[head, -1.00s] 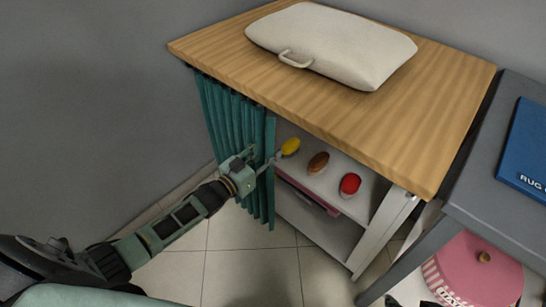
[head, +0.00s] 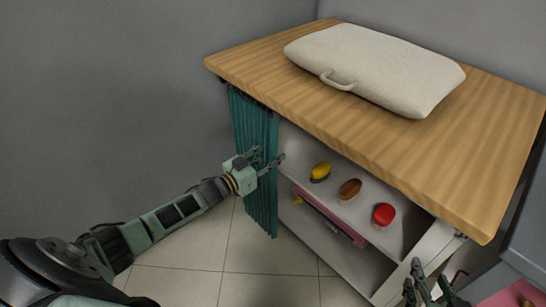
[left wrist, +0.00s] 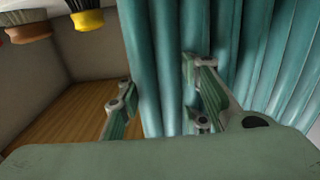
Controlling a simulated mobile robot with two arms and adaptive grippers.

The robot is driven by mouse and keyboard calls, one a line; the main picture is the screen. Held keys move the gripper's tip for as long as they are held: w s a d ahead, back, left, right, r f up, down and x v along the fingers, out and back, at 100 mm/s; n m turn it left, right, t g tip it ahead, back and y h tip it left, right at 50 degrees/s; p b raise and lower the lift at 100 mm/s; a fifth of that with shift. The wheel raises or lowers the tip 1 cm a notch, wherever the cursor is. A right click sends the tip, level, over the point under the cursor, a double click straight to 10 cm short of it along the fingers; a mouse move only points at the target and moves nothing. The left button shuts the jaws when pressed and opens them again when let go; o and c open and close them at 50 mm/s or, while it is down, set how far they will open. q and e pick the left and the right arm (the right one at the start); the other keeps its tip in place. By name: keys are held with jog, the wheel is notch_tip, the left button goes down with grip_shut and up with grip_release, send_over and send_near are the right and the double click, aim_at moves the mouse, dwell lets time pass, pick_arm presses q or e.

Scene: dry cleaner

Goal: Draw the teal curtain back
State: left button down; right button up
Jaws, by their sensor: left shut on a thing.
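The teal curtain (head: 258,190) hangs in folds under the wooden counter's left end, bunched at the left of the shelf opening. My left gripper (head: 268,164) is at the curtain's right edge, about halfway up, shut on it. In the left wrist view the curtain (left wrist: 245,45) fills the middle and right, and the left gripper (left wrist: 160,100) has a fold between its fingers. My right gripper (head: 428,286) shows at the bottom right of the head view, fingers spread and apart from the curtain, with nothing visible between them.
The shelves right of the curtain are exposed, with a yellow brush (head: 321,170), a brown brush (head: 349,189), a red one (head: 384,214) and a pink flat item (head: 328,214) below. A beige cushion-like bag (head: 375,65) lies on the wooden counter (head: 275,85). Tiled floor is clear in front.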

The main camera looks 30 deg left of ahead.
pick_arm(q)
jog(key=c, duration=1.2)
grip_release()
jog(key=shift+s, duration=0.15)
jog(key=shift+s+a+f, duration=0.1)
jog(key=shift+s+a, duration=0.05)
jog(key=shift+s, duration=0.1)
jog(key=v, duration=1.1)
jog(key=shift+s, duration=0.1)
